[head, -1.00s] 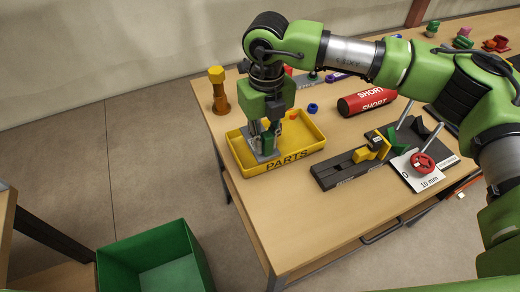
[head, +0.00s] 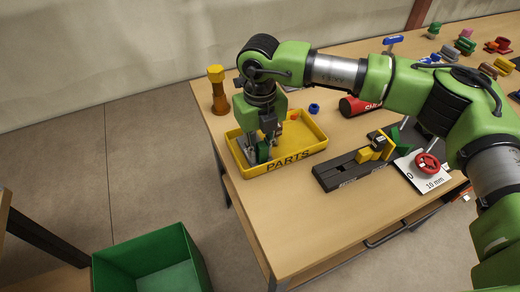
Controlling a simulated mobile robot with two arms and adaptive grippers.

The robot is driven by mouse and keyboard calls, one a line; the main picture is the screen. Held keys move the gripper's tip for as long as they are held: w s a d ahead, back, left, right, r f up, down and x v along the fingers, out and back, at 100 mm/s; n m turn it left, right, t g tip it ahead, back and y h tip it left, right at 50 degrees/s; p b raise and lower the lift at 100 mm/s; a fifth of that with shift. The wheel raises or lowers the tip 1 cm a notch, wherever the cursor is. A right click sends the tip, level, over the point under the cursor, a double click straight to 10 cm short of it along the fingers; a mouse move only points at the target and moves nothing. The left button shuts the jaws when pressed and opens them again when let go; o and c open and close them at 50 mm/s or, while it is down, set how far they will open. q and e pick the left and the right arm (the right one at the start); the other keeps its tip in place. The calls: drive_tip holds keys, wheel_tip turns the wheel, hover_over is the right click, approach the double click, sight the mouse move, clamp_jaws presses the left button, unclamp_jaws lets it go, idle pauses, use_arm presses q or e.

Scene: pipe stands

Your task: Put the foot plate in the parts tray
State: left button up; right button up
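The yellow parts tray (head: 292,165), lettered PARTS, stands near the table's left edge. My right gripper (head: 258,153) points down into the tray's left half. A grey plate-like piece, likely the foot plate (head: 247,146), shows inside the tray beside the fingers. The gripper covers part of it, so I cannot tell whether the fingers hold it or are apart from it. My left gripper is not in view.
An amber post with a yellow top (head: 218,90) stands behind the tray, and a blue ring (head: 314,108) lies to its right. A black fixture (head: 350,172) is right of the tray. A green bin (head: 150,262) is at lower left. The table's front is clear.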

drive_tip(key=shift+o, duration=0.6)
drive_tip(key=shift+r, duration=0.4)
wheel_tip(320, 180, up, 12)
drive_tip(key=shift+f+b, duration=0.25)
drive_tip(key=shift+b, duration=0.5)
